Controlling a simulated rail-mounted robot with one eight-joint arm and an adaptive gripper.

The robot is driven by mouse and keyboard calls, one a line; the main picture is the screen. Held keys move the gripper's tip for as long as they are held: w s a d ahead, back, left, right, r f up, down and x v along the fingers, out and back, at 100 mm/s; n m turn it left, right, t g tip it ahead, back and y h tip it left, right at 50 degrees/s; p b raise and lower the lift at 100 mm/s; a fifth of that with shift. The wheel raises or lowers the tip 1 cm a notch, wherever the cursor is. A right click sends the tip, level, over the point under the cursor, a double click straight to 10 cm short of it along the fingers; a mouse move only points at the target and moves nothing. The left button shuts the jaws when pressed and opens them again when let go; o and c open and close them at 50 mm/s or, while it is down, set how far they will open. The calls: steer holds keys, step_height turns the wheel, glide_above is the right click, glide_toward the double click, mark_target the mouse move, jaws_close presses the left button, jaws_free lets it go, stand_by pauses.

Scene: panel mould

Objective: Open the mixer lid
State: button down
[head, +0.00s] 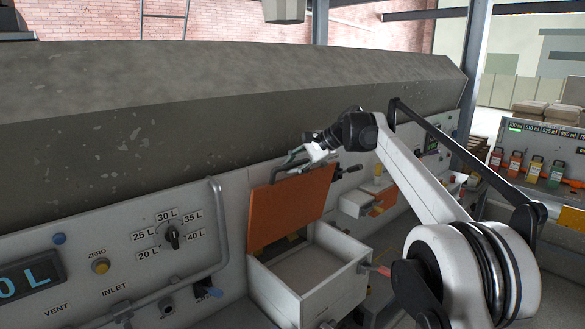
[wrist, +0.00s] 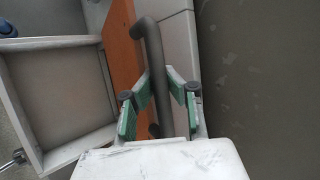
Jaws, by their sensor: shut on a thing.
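The mixer lid appears to be the orange panel (head: 287,207) on the grey panel front in the head view. It stands steeply tilted, with a dark gap under its lower edge. In the wrist view the orange lid (wrist: 123,45) shows beside a dark bar handle (wrist: 152,50). My gripper (head: 298,163) is at the lid's top edge in the head view. In the wrist view my gripper (wrist: 160,90) has its green-padded fingers on both sides of the handle and is shut on it. The fingers' contact with the bar is partly hidden.
An open grey box or drawer (head: 320,290) juts out below the lid. A dial (head: 172,238), a zero button (head: 101,266) and a pipe (head: 222,225) lie to the left. A large grey slab (head: 200,90) overhangs behind. Coloured containers (head: 533,167) stand at the far right.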

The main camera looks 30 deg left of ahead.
steer(key=shift+d+r, duration=0.1)
steer(key=c, duration=1.9)
jaws_free()
steer(key=shift+d+r, duration=0.15)
steer(key=shift+d, duration=0.05)
steer(key=shift+o, duration=1.1)
steer(key=shift+a, duration=0.15)
steer(key=v, duration=1.1)
steer(key=shift+d, duration=0.45)
steer(key=shift+w+r, duration=0.1)
